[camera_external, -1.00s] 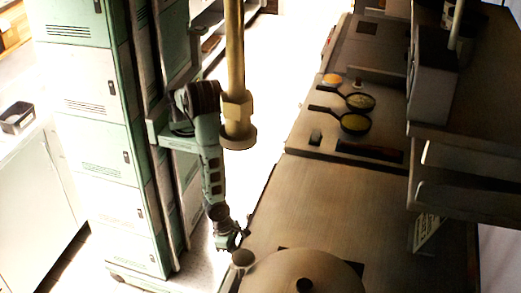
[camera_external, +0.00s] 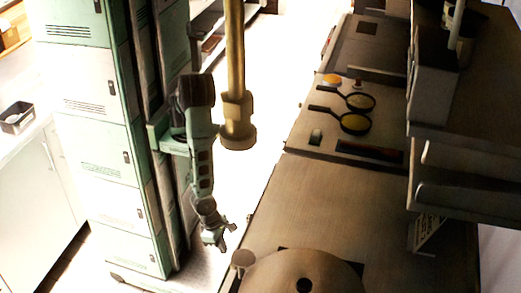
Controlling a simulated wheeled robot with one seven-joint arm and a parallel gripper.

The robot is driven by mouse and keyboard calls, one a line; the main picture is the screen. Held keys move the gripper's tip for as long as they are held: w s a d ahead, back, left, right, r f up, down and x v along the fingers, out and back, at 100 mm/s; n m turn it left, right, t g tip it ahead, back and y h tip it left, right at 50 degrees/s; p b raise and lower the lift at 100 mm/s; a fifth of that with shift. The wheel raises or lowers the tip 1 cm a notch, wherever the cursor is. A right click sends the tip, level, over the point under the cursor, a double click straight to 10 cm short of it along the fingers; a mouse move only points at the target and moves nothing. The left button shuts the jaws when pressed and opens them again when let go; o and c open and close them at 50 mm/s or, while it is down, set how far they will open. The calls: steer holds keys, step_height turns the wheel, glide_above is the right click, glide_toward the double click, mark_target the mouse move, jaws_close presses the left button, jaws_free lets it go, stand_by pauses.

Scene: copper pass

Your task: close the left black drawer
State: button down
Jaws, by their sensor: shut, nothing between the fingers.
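My gripper (camera_external: 222,243) hangs low at the end of my arm, in the gap between the tall green-and-white cabinet and the steel counter (camera_external: 300,205). It is shut and empty, and a strip of bright floor shows between it and the counter's left edge. I cannot make out the left black drawer in this view. The counter's front face, on the side toward my gripper, is mostly hidden by the high camera angle.
A large round lid (camera_external: 290,275) and a small round knob-like piece (camera_external: 243,259) are at the counter's near end. Two black pans (camera_external: 354,123) stand farther back. A shelf unit (camera_external: 465,160) overhangs the right.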

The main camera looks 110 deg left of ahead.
steer(key=p+v, duration=0.2)
steer(key=v, duration=0.6)
steer(key=s+a+f+m+t+y+b, duration=0.85)
steer(key=f+y+b, duration=0.4)
steer(key=b, duration=0.25)
steer(key=w+d+r+x, duration=0.1)
steer(key=w+x, duration=0.1)
steer(key=x, duration=1)
steer(key=shift+d+r+t+y+p, duration=0.35)
steer(key=shift+r+t, duration=0.1)
